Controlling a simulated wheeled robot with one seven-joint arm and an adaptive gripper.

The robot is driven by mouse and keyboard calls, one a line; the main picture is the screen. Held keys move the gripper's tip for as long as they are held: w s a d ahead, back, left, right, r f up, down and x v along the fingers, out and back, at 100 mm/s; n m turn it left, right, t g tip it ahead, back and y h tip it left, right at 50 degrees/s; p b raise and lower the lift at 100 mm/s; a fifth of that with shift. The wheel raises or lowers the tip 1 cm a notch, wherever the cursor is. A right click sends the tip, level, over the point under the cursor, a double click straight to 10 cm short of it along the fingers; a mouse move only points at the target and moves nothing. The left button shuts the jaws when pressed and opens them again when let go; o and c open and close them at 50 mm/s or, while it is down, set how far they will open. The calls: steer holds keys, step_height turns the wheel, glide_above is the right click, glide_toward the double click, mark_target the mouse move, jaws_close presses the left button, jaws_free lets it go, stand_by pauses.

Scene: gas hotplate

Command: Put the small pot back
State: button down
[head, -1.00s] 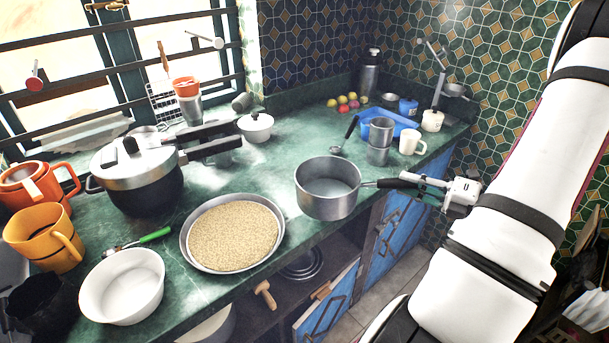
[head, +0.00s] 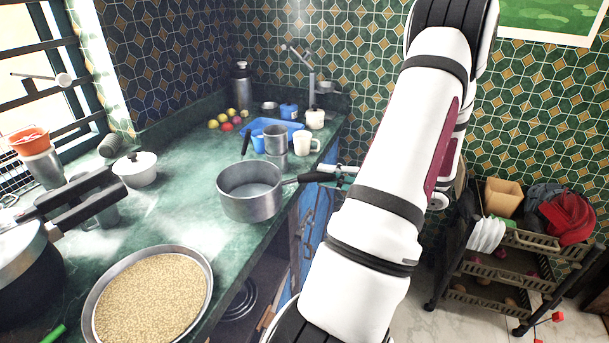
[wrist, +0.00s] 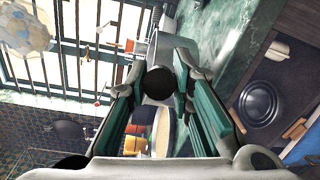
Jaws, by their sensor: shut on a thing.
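The small pot (head: 249,191) is a grey metal saucepan with a long black handle (head: 311,178). It is upright at the front edge of the green counter in the head view, its handle pointing right. I cannot tell whether its base touches the counter. My gripper (head: 337,176) is shut on the handle, partly hidden by my arm. In the wrist view, the dark round handle end (wrist: 160,84) shows between the two green-sided fingers of my gripper (wrist: 160,100).
A wide pan of grain (head: 150,300) sits left of the pot on the counter (head: 185,205). A pressure cooker (head: 25,265) is at left. A rack (head: 490,270) stands right.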

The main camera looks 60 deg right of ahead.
steer(key=w+d+f, duration=0.4)
steer(key=w, duration=0.3)
steer(key=shift+w+b, duration=0.25)
steer(key=shift+b, duration=0.15)
steer(key=shift+f, duration=0.1)
steer(key=c, duration=1.4)
jaws_free()
steer(key=shift+f, duration=0.1)
